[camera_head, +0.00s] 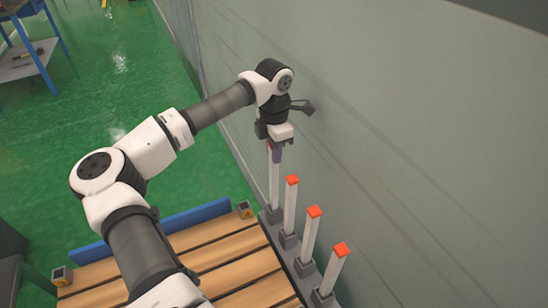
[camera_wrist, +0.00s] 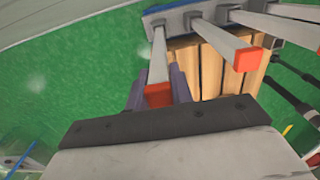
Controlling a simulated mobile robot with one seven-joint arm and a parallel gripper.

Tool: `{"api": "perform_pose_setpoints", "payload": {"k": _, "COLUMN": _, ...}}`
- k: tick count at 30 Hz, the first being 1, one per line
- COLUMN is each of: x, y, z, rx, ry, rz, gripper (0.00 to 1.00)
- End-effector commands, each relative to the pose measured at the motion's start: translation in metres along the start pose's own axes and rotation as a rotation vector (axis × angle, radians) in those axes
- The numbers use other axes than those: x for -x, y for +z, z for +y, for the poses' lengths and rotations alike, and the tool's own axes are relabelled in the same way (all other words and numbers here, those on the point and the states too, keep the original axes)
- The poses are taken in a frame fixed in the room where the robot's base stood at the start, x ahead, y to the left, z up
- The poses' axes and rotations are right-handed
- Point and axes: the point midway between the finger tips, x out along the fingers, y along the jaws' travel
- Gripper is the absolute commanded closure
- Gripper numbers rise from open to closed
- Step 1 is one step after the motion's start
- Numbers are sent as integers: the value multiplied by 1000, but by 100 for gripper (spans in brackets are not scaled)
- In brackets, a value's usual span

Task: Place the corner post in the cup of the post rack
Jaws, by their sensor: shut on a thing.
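My gripper (camera_head: 276,152) is shut on the corner post (camera_head: 274,185), a pale square post with a red top. In the wrist view the red top of the corner post (camera_wrist: 158,94) lies between my purple fingers. The post hangs close to upright over the far end of the post rack (camera_head: 296,268). Its lower end meets the far cup (camera_head: 272,214) in the picture; I cannot tell whether it is seated inside or just above. The rack also shows in the wrist view (camera_wrist: 180,17).
Several cups nearer me hold red-topped posts, such as the nearest one (camera_head: 335,268). A slatted wooden pallet (camera_head: 225,262) with a blue edge board (camera_head: 196,216) lies left of the rack. A grey wall (camera_head: 430,150) stands close on the right.

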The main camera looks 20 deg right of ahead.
Motion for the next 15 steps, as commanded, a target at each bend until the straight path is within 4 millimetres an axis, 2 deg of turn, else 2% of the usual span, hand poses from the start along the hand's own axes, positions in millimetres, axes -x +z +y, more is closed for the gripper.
{"api": "perform_pose_setpoints", "payload": {"k": 3, "x": -20, "y": 0, "z": -1, "rx": 0, "ry": -4, "rz": 0, "gripper": 100}}
{"api": "perform_pose_setpoints", "payload": {"k": 6, "x": -31, "y": 0, "z": -1, "rx": -1, "ry": -2, "rz": -1, "gripper": 100}}
{"api": "perform_pose_setpoints", "payload": {"k": 15, "x": -34, "y": 0, "z": 0, "rx": -1, "ry": 0, "rz": 0, "gripper": 100}}
